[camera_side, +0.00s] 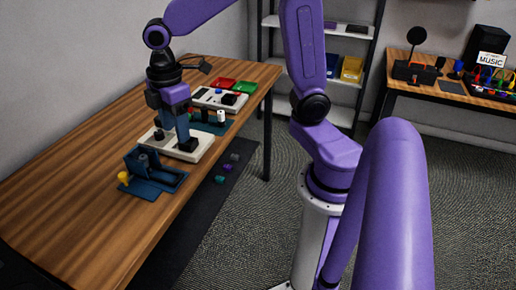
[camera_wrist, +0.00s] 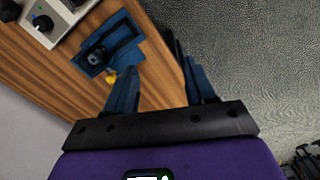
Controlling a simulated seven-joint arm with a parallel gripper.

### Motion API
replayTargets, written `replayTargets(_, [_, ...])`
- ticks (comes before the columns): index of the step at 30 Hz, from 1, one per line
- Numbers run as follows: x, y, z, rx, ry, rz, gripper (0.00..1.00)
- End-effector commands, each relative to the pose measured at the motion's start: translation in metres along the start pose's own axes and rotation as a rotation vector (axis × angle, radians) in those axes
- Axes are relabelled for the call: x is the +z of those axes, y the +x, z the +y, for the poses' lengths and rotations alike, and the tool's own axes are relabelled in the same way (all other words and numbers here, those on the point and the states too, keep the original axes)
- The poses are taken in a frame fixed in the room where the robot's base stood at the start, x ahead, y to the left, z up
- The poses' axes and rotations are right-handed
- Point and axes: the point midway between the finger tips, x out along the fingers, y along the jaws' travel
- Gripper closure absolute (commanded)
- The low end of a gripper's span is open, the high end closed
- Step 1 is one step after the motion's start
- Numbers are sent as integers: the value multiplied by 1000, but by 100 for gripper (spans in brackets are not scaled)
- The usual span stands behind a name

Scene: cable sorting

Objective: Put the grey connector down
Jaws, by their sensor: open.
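My gripper (camera_side: 174,141) points down over the table beside a white board (camera_side: 205,152). In the wrist view its two blue fingers (camera_wrist: 157,78) stand wide apart with nothing held between them. A blue fixture (camera_side: 172,181) with a yellow knob (camera_side: 123,177) sits near the table's front edge. A dark grey round piece (camera_side: 149,161) stands in the fixture; it also shows in the wrist view (camera_wrist: 97,57). I cannot tell whether this is the grey connector. A small grey piece (camera_side: 235,157) lies low beyond the table's edge.
A purple piece (camera_side: 228,168) and a green piece (camera_side: 219,180) lie near that grey one. The near part of the wooden table (camera_side: 75,215) is clear.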

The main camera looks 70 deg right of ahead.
Motion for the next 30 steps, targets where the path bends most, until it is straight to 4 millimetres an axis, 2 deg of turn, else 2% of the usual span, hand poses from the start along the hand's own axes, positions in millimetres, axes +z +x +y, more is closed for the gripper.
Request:
replayTargets(1, [3,-1,-25,0,-2,3,45])
replayTargets(6, [25,3,-96,-3,27,9,45])
replayTargets(9, [44,8,-129,-6,43,12,45])
replayTargets(12, [61,13,-153,-8,57,14,45])
replayTargets(18, [82,20,-174,-11,77,14,45])
replayTargets(30, [84,21,-176,-12,81,13,45])
